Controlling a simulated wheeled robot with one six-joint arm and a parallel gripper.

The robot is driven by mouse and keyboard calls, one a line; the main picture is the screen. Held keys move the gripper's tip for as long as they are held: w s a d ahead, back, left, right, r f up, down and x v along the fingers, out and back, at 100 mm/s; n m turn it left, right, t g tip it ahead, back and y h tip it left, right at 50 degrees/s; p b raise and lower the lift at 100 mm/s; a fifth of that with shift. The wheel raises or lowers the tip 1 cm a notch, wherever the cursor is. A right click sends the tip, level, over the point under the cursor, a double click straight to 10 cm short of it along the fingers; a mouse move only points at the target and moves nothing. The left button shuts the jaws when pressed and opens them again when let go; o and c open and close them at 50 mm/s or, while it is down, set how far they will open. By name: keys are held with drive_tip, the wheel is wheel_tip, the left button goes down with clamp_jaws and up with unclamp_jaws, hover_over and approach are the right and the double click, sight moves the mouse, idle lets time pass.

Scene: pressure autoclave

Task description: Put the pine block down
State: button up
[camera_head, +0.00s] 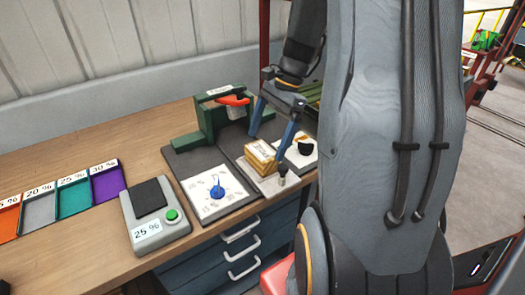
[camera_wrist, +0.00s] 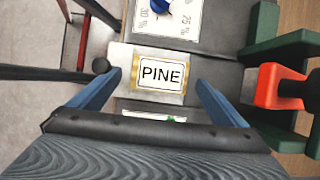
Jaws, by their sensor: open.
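The pine block (camera_head: 262,156) is a pale wooden block with a white label. In the wrist view the pine block (camera_wrist: 160,74) shows the word PINE on its top. It rests on a light grey plate (camera_head: 272,186) on the bench. My gripper (camera_head: 269,143) is open above and around the block, with its blue fingers spread. In the wrist view my gripper (camera_wrist: 160,82) has one finger on each side, with a visible gap to the block.
A green stand with a red handle (camera_head: 232,100) stands behind. A white dial panel with a blue knob (camera_head: 217,192) lies left of the block. A grey box with a green button and "25 %" display (camera_head: 156,216) and several coloured trays (camera_head: 73,198) stand farther left.

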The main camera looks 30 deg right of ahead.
drive_tip(key=b+v, duration=0.1)
drive_tip(key=v, duration=0.6)
idle(0.5)
